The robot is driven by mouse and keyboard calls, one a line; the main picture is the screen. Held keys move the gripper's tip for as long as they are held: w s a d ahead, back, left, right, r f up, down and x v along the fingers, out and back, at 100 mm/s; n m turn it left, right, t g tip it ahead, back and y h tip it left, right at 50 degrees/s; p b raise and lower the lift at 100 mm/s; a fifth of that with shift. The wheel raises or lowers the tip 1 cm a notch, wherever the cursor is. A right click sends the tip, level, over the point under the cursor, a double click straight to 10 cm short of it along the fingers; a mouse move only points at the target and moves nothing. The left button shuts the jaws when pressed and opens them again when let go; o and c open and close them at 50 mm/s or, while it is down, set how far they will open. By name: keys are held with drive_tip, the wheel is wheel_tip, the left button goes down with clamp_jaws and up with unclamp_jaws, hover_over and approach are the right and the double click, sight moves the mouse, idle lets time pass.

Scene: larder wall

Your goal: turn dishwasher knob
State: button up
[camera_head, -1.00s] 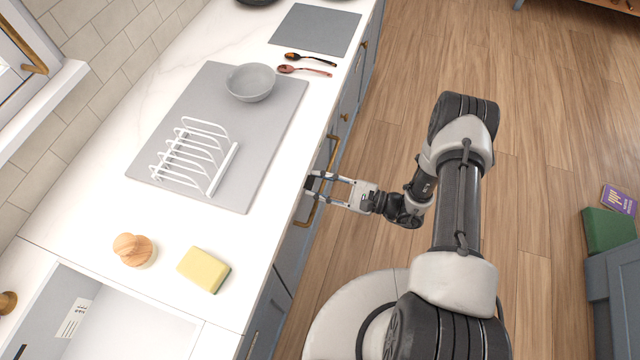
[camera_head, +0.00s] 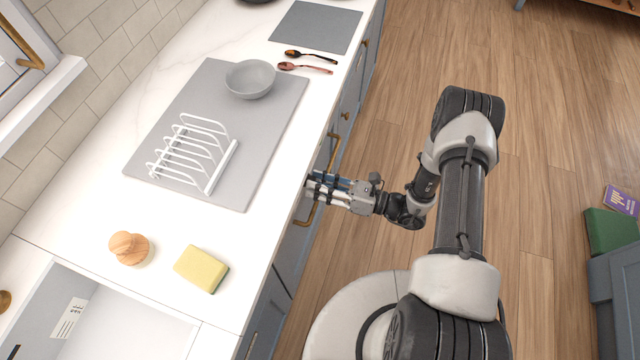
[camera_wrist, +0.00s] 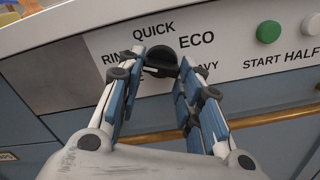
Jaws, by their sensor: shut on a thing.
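The dishwasher knob (camera_wrist: 160,60) is a black round dial on the white control panel (camera_wrist: 231,52) in the wrist view. Labels QUICK, ECO and partly covered words surround it. My gripper (camera_wrist: 161,63) is shut on the knob, one finger on its left side and one on its right. In the head view my gripper (camera_head: 312,186) reaches the cabinet front just below the counter edge, and the knob is hidden there.
A green button (camera_wrist: 269,31) and a white button (camera_wrist: 311,24) sit right of the knob. A brass handle (camera_wrist: 165,137) runs below the panel. On the counter are a dish rack (camera_head: 190,155), a bowl (camera_head: 250,79) and a sponge (camera_head: 201,269).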

drive_tip(key=m, duration=0.6)
drive_tip(key=shift+s+r, duration=0.1)
drive_tip(key=m, duration=0.6)
drive_tip(key=shift+r+m, duration=0.15)
drive_tip(key=shift+m, duration=0.25)
drive_tip(key=m, duration=0.6)
drive_tip(key=shift+r, duration=0.15)
drive_tip(key=m, duration=0.5)
drive_tip(key=shift+m, duration=0.4)
drive_tip(key=o, duration=1.1)
drive_tip(key=shift+r, duration=0.1)
drive_tip(key=shift+c, duration=0.2)
